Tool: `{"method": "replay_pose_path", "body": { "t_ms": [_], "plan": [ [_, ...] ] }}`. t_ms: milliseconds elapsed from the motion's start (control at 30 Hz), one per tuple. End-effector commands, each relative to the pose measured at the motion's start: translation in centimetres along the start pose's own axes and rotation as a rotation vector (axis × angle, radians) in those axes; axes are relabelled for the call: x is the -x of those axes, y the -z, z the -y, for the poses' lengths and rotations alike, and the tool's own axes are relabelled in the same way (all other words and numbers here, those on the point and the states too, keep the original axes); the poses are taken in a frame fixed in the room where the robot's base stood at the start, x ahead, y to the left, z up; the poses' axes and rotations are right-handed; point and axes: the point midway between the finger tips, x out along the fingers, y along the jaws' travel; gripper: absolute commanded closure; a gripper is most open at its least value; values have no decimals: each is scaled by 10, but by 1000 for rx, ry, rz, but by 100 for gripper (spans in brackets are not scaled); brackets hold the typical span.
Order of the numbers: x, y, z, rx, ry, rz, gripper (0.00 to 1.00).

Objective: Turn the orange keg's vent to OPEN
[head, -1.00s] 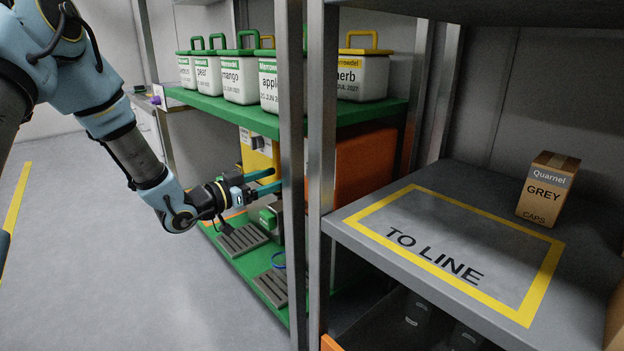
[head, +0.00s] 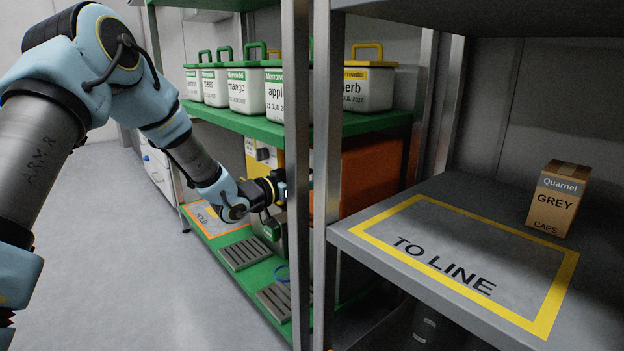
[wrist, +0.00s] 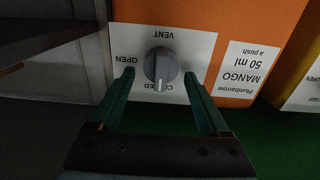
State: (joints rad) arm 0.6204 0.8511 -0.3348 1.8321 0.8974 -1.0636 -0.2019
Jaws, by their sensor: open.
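The orange keg (wrist: 255,22) fills the upper part of the wrist view; its orange side (head: 370,180) shows behind the shelf posts in the head view. On its white vent plate (wrist: 205,50) is a round grey vent knob (wrist: 160,68). The words VENT, OPEN and CLOSED appear upside down around the knob. Its pointer ridge aims down in the picture, over CLOSED; OPEN lies to the left. My gripper (wrist: 159,75) is open, with one green finger on each side of the knob. Contact cannot be told. In the head view the fingers are hidden behind the post.
A MANGO 50 ml label (wrist: 243,70) is right of the vent plate. A yellow keg (wrist: 302,85) stands beside it. A metal shelf post (head: 297,180) rises close by my wrist. Lidded tubs (head: 243,90) stand on the green shelf above. Drip grates (head: 245,253) lie below.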

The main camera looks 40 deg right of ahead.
Motion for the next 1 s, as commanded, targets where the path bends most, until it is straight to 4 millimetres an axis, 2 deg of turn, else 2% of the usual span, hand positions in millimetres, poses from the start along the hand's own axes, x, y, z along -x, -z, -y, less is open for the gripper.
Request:
{"method": "replay_pose_path", "body": {
  "t_ms": [67, 767, 1000],
  "plan": [
    [0, 0, 0, 0, 0, 0, 22],
    [1, 0, 0, 0, 0, 0, 100],
    [1, 0, 0, -12, 0, 0, 100]
  ]
}}
